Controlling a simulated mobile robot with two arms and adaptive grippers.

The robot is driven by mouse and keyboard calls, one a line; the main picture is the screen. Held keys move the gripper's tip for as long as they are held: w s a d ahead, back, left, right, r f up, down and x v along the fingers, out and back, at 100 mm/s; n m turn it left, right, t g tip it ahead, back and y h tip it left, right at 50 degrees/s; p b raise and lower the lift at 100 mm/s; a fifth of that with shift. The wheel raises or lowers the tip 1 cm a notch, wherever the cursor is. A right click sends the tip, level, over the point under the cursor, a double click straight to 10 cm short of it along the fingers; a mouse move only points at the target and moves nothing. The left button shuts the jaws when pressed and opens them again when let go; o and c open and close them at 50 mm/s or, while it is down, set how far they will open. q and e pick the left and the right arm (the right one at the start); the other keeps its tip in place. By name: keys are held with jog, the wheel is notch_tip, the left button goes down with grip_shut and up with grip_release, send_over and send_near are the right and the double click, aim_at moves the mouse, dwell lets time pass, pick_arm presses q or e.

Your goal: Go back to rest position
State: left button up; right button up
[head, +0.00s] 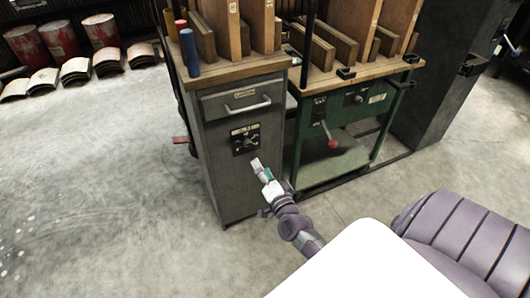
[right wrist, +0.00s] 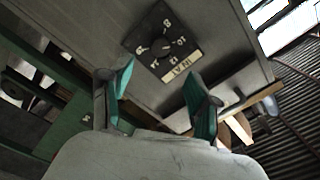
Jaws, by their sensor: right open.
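My right gripper (head: 261,170) reaches up from the lower right in the head view, in front of the grey cabinet (head: 222,180). In the right wrist view its two teal-padded fingers (right wrist: 158,95) stand apart with nothing between them. A dark dial plate with a knob (right wrist: 162,45) on the cabinet shows beyond the fingertips, apart from them. The same dial (head: 245,139) is just above the gripper in the head view. My left gripper is not in view.
A green machine stand (head: 335,175) with a red-knobbed lever (head: 333,144) is right of the cabinet. Wooden boards (head: 228,28) stand on top. Red drums (head: 58,39) are at the far left. The concrete floor (head: 100,190) at left is clear.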

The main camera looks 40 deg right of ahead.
jog(key=shift+v, duration=1)
